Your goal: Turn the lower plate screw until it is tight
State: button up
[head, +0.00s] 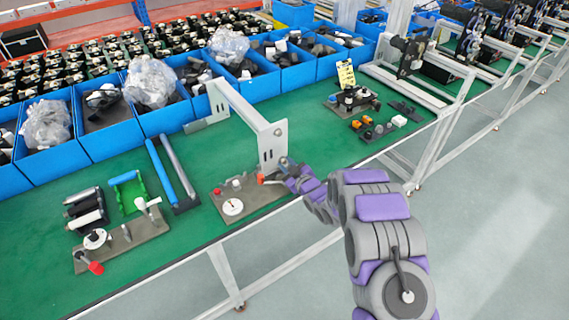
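A pale upright plate (270,147) stands on the green bench, joined to a long light bar. Its face has dark slots and a small hole near the top. My gripper (284,168) is at the lower right corner of the plate, at about the height of its lower edge. A small grey part shows between the plate and the gripper tip; I cannot tell whether it is the lower plate screw. The fingers are too small and partly hidden to show whether they are open or shut, or whether they touch anything.
A fixture board with a white dial (233,207) and a red knob lies just left of my gripper. Another board with a red-handled lever (95,267) is at the lower left. Blue bins (105,130) line the back. The bench's front edge runs beneath my arm.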

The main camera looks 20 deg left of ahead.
grip_shut()
jog(key=shift+r+m+p, duration=0.15)
jog(key=shift+m+p, duration=0.25)
jog(key=shift+p, duration=0.6)
jog(key=m+p, duration=0.3)
jog(key=p, duration=0.2)
jog(key=shift+m+g, duration=0.3)
jog(key=shift+g, duration=0.1)
jog(key=m+y+p, duration=0.1)
jog(key=m+p, duration=0.1)
jog(key=p, duration=0.1)
jog(key=shift+w+g, duration=0.1)
jog(key=shift+g, duration=0.2)
jog(key=shift+f+m+p, duration=0.25)
jog(key=shift+m+p, duration=0.1)
jog(key=shift+m, duration=0.65)
jog(key=shift+o, duration=1.4)
grip_release()
